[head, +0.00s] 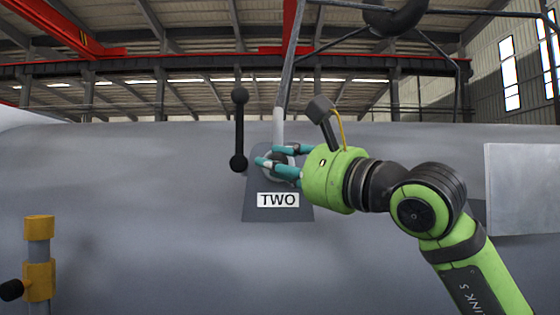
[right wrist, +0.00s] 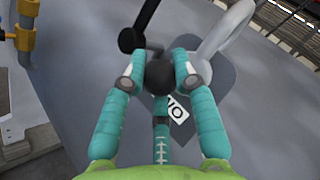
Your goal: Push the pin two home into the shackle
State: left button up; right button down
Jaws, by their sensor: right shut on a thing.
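The grey lug plate with the white label TWO (head: 278,200) stands on the large grey shell. A pale grey shackle loop shows at the top right of the right wrist view (right wrist: 235,25), and a pale bar rises from the plate in the head view (head: 279,125). My right gripper (head: 272,162) is at the plate, its teal fingers closed around the round dark head of pin two (right wrist: 160,76). The fingers hide most of the pin in the head view. How deep the pin sits in the shackle cannot be told. My left gripper is not in view.
A black bar with ball ends (head: 239,130) stands just left of the fingers, close to them. A post with yellow collars (head: 39,260) is at the lower left. A pale panel (head: 522,190) is at the right. The shell between post and plate is clear.

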jog(key=shift+w+p, duration=0.75)
jog(key=shift+w, duration=0.55)
jog(key=shift+w+r+p, duration=0.1)
jog(key=shift+w+p, duration=0.2)
jog(key=c, duration=0.9)
grip_release()
jog(key=shift+s, duration=0.1)
jog(key=v, duration=1.2)
